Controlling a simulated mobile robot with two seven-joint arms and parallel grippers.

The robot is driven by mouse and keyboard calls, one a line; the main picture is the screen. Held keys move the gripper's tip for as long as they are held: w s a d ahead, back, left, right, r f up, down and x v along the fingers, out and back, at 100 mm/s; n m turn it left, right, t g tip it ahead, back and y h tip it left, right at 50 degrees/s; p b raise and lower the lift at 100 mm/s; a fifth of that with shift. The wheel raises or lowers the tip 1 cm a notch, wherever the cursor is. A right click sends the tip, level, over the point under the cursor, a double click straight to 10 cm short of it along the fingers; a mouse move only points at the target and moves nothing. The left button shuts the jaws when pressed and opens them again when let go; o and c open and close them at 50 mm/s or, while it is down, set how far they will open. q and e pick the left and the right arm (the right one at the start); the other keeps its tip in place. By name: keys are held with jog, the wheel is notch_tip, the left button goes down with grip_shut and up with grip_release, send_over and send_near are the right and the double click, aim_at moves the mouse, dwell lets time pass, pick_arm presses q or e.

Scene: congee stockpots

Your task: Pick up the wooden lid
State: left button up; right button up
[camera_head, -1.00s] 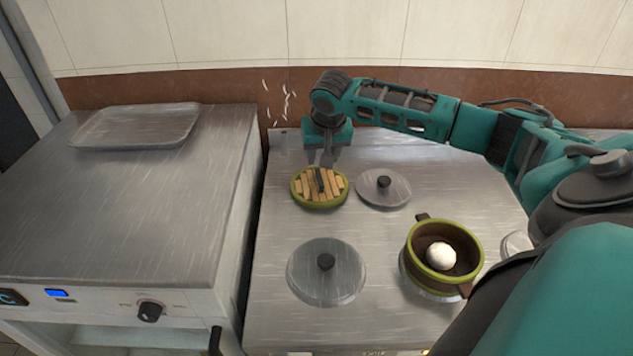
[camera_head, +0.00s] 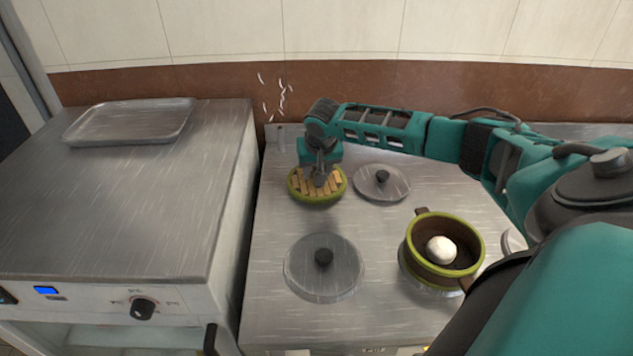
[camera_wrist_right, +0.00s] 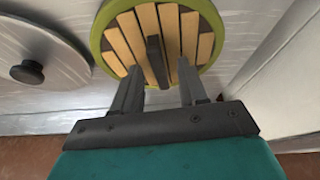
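The wooden lid (camera_head: 303,187) is round, with pale slats, a green rim and a dark upright bar handle. It lies on the steel stovetop at the back left. It also shows at the top of the right wrist view (camera_wrist_right: 120,30). My right gripper (camera_head: 320,178) is above the lid. In the right wrist view its two fingers (camera_wrist_right: 158,78) are apart, with the near end of the handle (camera_wrist_right: 156,60) between them and visible gaps on both sides. My left gripper is not in view.
A brown pot (camera_head: 427,266) with a green rim holds a white ball (camera_head: 441,250) at the right. Grey lids lie beside the wooden lid (camera_head: 382,184) and in front (camera_head: 323,275). A metal tray (camera_head: 130,122) rests on the left counter.

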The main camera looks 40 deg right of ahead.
grip_shut()
jog(key=shift+r, duration=0.1)
dwell(0.3)
